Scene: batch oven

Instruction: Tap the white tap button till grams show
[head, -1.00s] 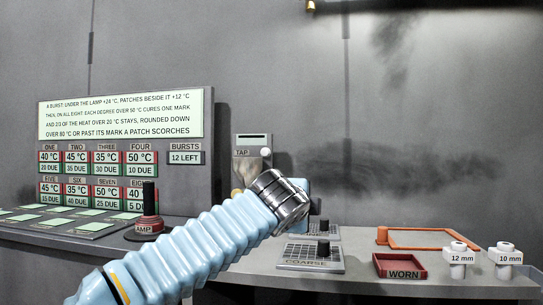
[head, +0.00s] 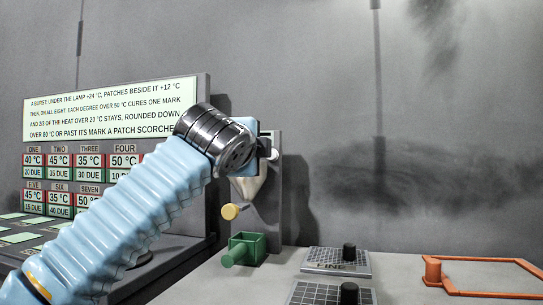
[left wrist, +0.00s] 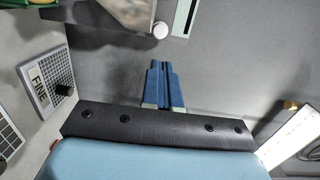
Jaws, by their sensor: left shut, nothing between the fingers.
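The tap unit (head: 270,195) stands against the back wall, largely hidden behind my left arm in the head view. Its white tap button (head: 273,155) shows just right of my wrist, and also in the left wrist view (left wrist: 160,31). Beside the button is a pale display strip (left wrist: 183,18), cut off by the frame edge, with no readable figures. My left gripper (left wrist: 163,65) is shut and empty, its blue fingers pointing towards the button. A gap shows between fingertips and button in that view. My right gripper is not in view.
A yellow knob (head: 231,211) sits on the tap unit above a green cup (head: 247,246). The FINE pad (head: 325,256) and another pad (head: 312,296) lie to the right, with an orange frame (head: 433,270) beyond. The sign board (head: 110,105) stands left.

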